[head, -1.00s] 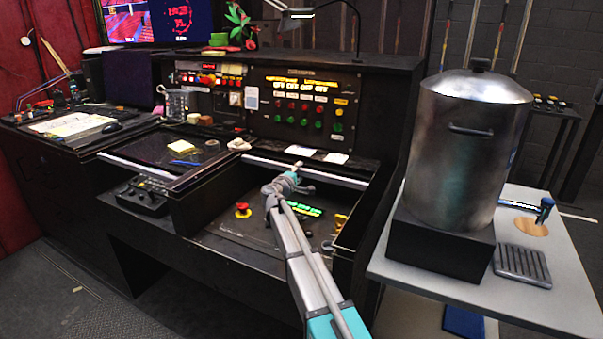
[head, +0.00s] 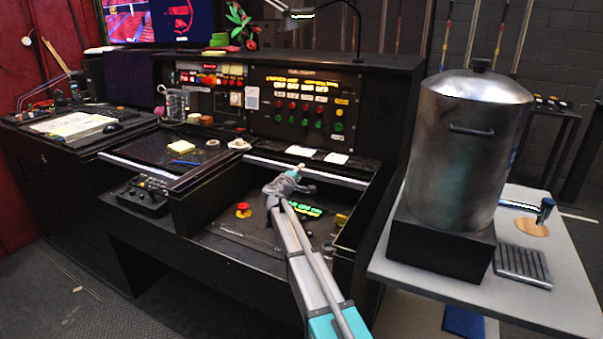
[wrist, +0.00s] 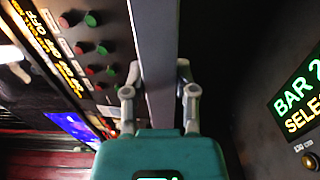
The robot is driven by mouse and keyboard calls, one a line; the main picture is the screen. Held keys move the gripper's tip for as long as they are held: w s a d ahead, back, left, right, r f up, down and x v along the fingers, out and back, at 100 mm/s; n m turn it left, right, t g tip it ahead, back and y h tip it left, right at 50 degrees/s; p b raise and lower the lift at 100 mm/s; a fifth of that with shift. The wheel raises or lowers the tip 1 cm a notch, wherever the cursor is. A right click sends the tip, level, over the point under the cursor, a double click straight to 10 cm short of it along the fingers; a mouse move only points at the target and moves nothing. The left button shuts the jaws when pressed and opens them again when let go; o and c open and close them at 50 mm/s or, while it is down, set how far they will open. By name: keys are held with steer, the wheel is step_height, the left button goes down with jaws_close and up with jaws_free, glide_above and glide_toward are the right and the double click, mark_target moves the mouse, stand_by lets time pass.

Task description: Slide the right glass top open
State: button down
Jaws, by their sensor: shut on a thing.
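The right glass top (head: 340,178) shows in the head view as a pale metal front edge at the back of the right console bay, just below the button panel. The bay in front of it is uncovered. My gripper (head: 299,171) is at this edge, near its middle. In the wrist view the grey edge bar (wrist: 153,45) runs between the two fingers of my gripper (wrist: 158,80), which is shut on it. The glass pane itself is hard to make out. The exact finger contact is partly hidden in the head view.
The open bay holds a red stop button (head: 243,209) and a green lit display (head: 306,210). The left glass top (head: 150,165) carries a yellow note (head: 181,146).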

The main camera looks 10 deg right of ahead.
mark_target(305, 164)
steer(key=x, duration=0.4)
steer(key=shift+w, duration=0.2)
steer(key=shift+s, duration=0.1)
steer(key=shift+c, duration=2)
jaws_free()
steer(key=v, duration=1.2)
